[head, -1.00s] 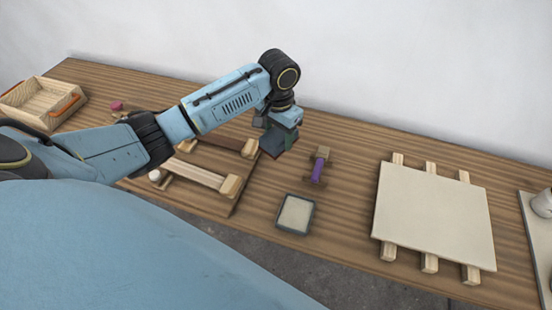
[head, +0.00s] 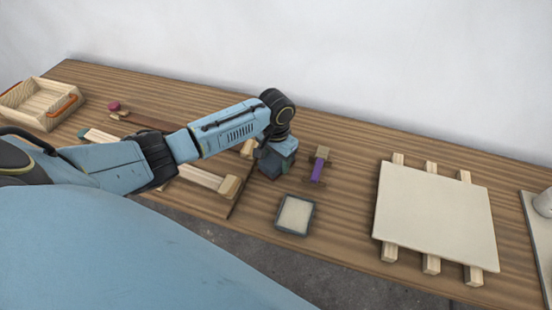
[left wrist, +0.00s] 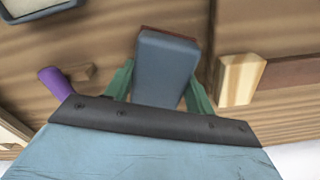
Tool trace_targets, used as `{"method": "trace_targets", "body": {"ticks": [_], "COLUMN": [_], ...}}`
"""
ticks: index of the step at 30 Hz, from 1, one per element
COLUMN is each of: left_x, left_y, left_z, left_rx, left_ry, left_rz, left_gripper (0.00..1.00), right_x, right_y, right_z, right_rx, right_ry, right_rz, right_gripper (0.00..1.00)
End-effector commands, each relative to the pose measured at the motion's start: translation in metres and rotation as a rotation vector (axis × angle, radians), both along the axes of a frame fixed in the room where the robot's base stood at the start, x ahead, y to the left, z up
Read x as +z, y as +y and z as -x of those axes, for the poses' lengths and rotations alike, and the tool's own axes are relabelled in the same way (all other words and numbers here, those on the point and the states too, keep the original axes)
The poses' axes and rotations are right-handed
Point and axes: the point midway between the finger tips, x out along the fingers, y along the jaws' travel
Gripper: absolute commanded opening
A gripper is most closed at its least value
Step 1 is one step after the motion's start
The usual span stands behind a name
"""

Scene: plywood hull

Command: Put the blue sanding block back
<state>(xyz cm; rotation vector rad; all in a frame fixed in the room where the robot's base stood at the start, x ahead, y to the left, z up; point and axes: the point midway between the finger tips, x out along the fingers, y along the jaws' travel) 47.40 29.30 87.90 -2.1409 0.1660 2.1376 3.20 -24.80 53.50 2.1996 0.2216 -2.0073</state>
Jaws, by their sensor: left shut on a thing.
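My left gripper (head: 277,154) is shut on the blue sanding block (head: 268,167), low over the table between the wooden frame and the purple-handled tool. In the left wrist view the gripper's green fingers (left wrist: 160,88) press on both sides of the grey-blue block (left wrist: 165,62), and a thin reddish-brown layer shows along its far edge. I cannot tell whether the block touches the table. A shallow dark-rimmed tray with a pale inside (head: 280,224) lies just in front, to the right. My right gripper is not in view.
The wooden frame (head: 205,178) is left of the gripper, partly hidden by my arm. The purple-handled tool (head: 317,172) stands close on the right. A pale panel on wooden strips (head: 432,215) lies further right, and a wooden crate (head: 40,101) at far left.

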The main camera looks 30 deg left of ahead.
Motion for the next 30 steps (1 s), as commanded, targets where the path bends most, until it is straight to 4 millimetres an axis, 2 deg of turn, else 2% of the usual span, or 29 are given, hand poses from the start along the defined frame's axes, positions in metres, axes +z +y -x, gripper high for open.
{"method": "trace_targets", "body": {"ticks": [3,4,8,16,20,23,30], "left_x": [-0.003,-0.003,-0.003,-0.002,0.006,0.022,0.075], "left_y": [0.000,0.000,0.000,0.000,0.000,0.000,0.000], "left_z": [0.000,0.000,0.000,0.000,0.000,-0.001,-0.001], "left_rx": [0.001,0.000,0.000,0.000,0.000,-0.001,-0.001], "left_ry": [0.000,0.000,0.000,0.000,-0.001,-0.003,-0.004], "left_rz": [0.001,0.001,0.000,0.000,-0.001,0.000,0.001], "left_gripper": [0.26,0.58,0.75,0.76,0.76,0.76,0.76], "right_x": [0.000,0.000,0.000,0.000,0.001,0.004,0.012], "right_y": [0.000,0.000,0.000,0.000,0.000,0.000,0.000], "right_z": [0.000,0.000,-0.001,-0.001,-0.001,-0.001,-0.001], "right_rx": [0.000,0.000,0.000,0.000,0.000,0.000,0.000], "right_ry": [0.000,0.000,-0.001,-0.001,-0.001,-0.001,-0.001], "right_rz": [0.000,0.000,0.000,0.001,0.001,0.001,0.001], "right_gripper": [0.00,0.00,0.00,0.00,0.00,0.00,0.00]}}
